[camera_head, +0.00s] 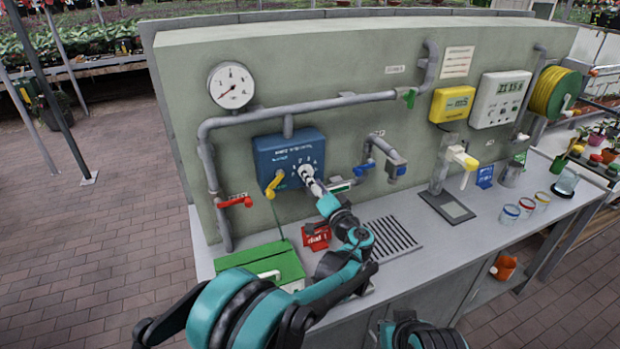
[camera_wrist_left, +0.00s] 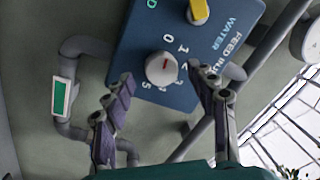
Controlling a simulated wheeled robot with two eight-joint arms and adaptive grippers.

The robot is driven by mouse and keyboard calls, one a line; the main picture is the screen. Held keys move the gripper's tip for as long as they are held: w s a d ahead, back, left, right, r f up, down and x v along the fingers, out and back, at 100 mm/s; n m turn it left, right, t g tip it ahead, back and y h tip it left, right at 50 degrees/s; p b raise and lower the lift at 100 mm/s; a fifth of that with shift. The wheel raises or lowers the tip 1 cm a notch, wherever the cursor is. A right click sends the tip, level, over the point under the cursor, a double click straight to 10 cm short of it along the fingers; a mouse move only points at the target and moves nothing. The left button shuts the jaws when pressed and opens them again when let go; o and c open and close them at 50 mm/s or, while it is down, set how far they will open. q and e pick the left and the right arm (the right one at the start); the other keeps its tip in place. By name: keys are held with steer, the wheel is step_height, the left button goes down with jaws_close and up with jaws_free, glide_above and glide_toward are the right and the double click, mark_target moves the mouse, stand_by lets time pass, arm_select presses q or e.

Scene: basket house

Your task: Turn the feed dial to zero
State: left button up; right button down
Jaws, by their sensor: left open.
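The feed dial (camera_wrist_left: 161,69) is a round grey-white knob with a red mark, on a blue feed panel (camera_head: 273,150) fixed to the green wall. Digits ring the dial in the left wrist view, with 0 above it; some are partly hidden by the finger. The red mark sits toward the upper right; its exact reading is unclear. My left gripper (camera_head: 308,174) is open in front of the panel. In the left wrist view its fingertips lie on either side of the dial; contact cannot be told. The dial is mostly hidden by the gripper in the head view.
A yellow lever (camera_head: 274,184) is on the panel beside the dial. A red-handled valve (camera_head: 235,202) is to the left, a blue tap (camera_head: 394,170) to the right.

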arm_select(q)
steer(key=v, duration=0.6)
steer(key=s+a+f+n+g+h, duration=0.15)
steer(key=s+a+g, duration=0.35)
steer(key=a, duration=0.6)
steer(key=s+a+f+n+g, duration=0.1)
steer(key=s+a+n+g, duration=0.15)
steer(key=s+a, duration=0.65)
steer(key=s+a+f+n+g+h, duration=0.1)
steer(key=s+a+f+h, duration=0.1)
steer(key=s, duration=0.7)
steer(key=s+a+f+g+h, duration=0.1)
steer(key=s+f+h, duration=0.3)
steer(key=s, duration=0.5)
steer(key=shift+s+a+f+n+g, duration=0.4)
steer(key=shift+a+f, duration=0.15)
steer(key=shift+f, duration=0.3)
